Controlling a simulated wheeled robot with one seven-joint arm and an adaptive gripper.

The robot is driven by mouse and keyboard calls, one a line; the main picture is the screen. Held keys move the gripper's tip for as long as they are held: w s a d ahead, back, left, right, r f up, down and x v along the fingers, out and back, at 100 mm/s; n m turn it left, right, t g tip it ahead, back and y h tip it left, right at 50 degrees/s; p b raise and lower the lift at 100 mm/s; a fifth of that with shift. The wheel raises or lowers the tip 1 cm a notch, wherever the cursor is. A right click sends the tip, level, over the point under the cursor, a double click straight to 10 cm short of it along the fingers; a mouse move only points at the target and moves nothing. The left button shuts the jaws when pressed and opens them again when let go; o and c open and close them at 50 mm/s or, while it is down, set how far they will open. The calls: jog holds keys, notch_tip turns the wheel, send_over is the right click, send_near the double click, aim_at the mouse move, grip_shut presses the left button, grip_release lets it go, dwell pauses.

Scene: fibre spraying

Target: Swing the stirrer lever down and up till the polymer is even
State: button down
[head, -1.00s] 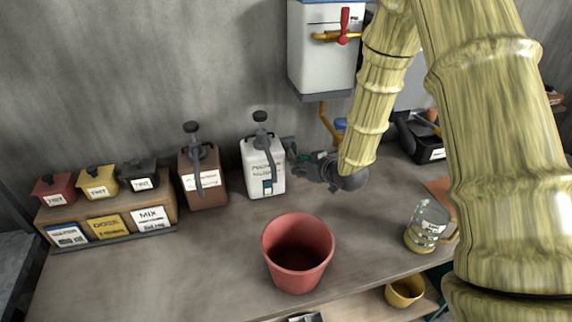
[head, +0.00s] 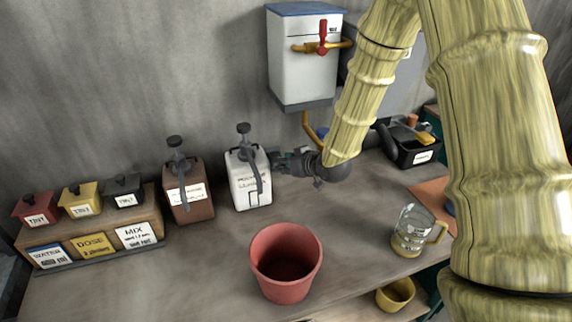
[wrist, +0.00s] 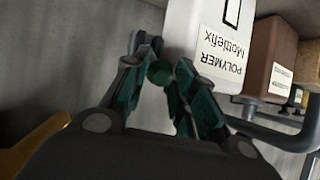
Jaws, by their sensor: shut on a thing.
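The white polymer container (head: 248,182) stands upright on the bench against the wall, with a grey pump on top. Its label, upside down in the wrist view (wrist: 222,55), reads "POLYMER Mottlefix". My gripper (head: 279,161) is at the container's right side. In the wrist view my gripper (wrist: 160,82) has its green-padded fingers on either side of a round dark green piece (wrist: 160,72), and is shut on it. This appears to be the stirrer lever's grip. The rest of the lever is mostly hidden by the fingers. The polymer inside cannot be seen.
A brown container (head: 188,193) stands left of the polymer. A red bucket (head: 286,265) is in front, with a glass jug (head: 412,232) to its right. A white wall box (head: 303,65) with a red tap hangs above. Bare bench lies around the bucket.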

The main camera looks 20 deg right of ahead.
jog(key=shift+w+r, duration=0.7)
jog(key=shift+r, duration=0.15)
jog(key=c, duration=1.4)
grip_release()
jog(key=shift+o, duration=1.3)
jog(key=shift+s+f, duration=0.2)
jog(key=shift+f, duration=0.05)
jog(key=shift+s, duration=0.1)
jog(key=v, duration=1.1)
jog(key=shift+s+d, duration=0.15)
jog(key=shift+s, duration=0.2)
